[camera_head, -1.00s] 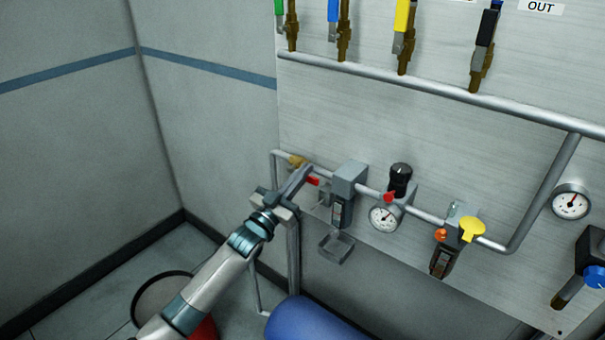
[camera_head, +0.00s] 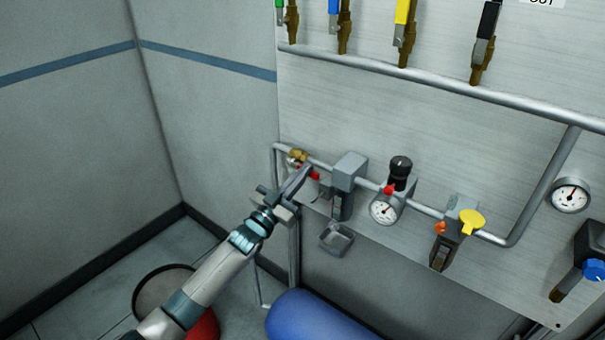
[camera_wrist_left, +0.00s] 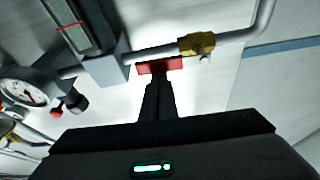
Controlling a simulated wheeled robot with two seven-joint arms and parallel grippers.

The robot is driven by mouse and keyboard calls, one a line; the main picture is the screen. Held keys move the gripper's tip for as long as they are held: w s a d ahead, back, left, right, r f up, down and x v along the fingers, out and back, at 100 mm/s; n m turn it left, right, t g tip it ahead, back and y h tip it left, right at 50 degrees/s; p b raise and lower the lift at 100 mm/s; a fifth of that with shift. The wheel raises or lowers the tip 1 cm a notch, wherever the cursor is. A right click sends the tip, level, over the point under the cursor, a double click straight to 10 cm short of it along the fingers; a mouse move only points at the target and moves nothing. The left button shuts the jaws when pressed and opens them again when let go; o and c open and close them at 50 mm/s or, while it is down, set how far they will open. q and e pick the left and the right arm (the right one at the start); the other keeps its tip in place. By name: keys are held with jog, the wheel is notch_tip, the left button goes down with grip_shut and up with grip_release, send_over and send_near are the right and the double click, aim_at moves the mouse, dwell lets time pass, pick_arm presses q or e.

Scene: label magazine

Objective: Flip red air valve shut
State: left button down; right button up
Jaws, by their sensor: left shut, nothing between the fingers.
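The red air valve has a brass body (camera_head: 298,155) on the thin grey pipe at the left edge of the panel. Its red handle (camera_head: 314,175) shows just right of my left fingertips. In the left wrist view the brass body (camera_wrist_left: 197,43) sits on the pipe, and the red handle (camera_wrist_left: 160,66) lies roughly along the pipe, to the left of the brass. My left gripper (camera_head: 306,170) is shut and empty. In the left wrist view its fingertips (camera_wrist_left: 157,82) end right at the handle and overlap its lower edge; I cannot tell whether they touch. My right gripper is out of view.
A grey filter block (camera_head: 350,172) stands on the pipe right of the handle, then a pressure gauge (camera_head: 385,210) with a black knob (camera_head: 400,168). A yellow knob (camera_head: 471,221) is farther right. A blue tank (camera_head: 310,320) is below. Coloured valve levers hang above.

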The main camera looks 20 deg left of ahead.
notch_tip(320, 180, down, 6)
jog(key=b, duration=0.6)
pick_arm(q)
jog(key=a+f+m+g+h, duration=0.1)
jog(key=f+m+g+h, duration=0.1)
jog(key=m, duration=0.7)
jog(key=w+a+f+m+g+h+b, duration=0.1)
jog(key=a+f+m+g+h, duration=0.1)
jog(key=f+m, duration=0.3)
jog(key=m+g, duration=0.1)
jog(key=m, duration=0.2)
jog(key=shift+a+f+m+g, duration=0.2)
jog(key=shift+m+g, duration=0.1)
jog(key=shift+m, duration=0.1)
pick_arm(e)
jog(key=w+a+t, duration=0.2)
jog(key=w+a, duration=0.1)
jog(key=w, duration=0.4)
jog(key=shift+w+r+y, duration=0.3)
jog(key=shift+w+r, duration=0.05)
pick_arm(q)
jog(key=shift+w+d, duration=0.1)
jog(key=shift+d, duration=0.05)
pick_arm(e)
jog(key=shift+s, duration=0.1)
